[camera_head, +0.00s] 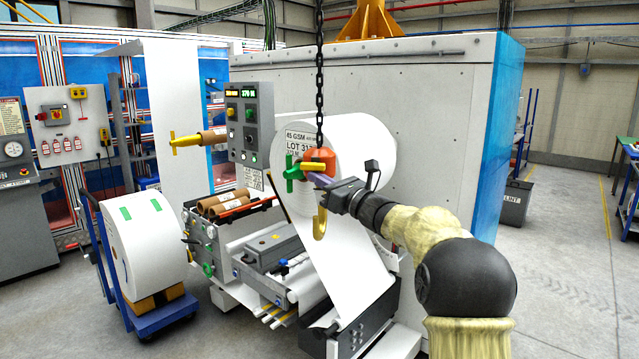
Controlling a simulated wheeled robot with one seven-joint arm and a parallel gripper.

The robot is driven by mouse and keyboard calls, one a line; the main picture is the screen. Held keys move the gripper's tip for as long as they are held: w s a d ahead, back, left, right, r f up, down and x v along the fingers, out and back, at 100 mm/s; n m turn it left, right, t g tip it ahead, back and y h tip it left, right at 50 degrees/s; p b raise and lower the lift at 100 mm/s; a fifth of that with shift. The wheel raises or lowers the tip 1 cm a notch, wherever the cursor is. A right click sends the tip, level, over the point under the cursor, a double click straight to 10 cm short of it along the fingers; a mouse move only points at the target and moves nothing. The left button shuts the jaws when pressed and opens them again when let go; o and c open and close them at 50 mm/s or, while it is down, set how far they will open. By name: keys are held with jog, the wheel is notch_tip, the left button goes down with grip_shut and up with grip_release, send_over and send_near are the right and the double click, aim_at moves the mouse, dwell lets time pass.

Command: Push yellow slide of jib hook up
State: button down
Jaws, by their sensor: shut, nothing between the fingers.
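The jib hook (320,222) hangs from a black chain (319,75) in front of a large white paper roll. An orange block (320,156) joins the hook to the chain. A short yellow bar (316,166), which looks like the slide, lies across the front of the block. The fingers hide part of the hook's shank.
The white paper roll (363,145) and its machine stand close behind the hook. A grey control box (249,120) and a yellow-handled brown core (200,138) are to the left. A blue cart (160,316) carries another roll. Open floor (560,250) lies to the right.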

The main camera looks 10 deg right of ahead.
jog(key=s+d+f+b, duration=0.6)
jog(key=s+b, duration=0.1)
jog(key=b, duration=0.1)
jog(key=shift+d+f+b, duration=0.2)
jog(key=shift+b, duration=0.2)
jog(key=shift+s, duration=0.1)
jog(key=s+d+f+m+g+h+p, duration=0.1)
jog(key=s+f+m+h+p, duration=0.15)
jog(key=f+m+h, duration=0.85)
jog(key=s+d+f+m+g+h+p, duration=0.15)
jog(key=s+f+m, duration=0.3)
jog(key=m, duration=1.35)
jog(key=s+a+f+m+g+p, duration=0.1)
jog(key=s+f+m+g, duration=0.2)
jog(key=s+f+m, duration=0.2)
jog(key=s+a+f+m+g+p, duration=0.1)
jog(key=s+f+m+g, duration=0.3)
jog(key=s, duration=0.7)
jog(key=s+a+f+m+g+h+p, duration=0.1)
jog(key=s+a+f+m+g, duration=0.1)
jog(key=s+f+m, duration=0.4)
jog(key=s+g, duration=0.1)
jog(key=s, duration=0.1)
jog(key=shift+s+a, duration=0.35)
jog(key=shift+a, duration=0.05)
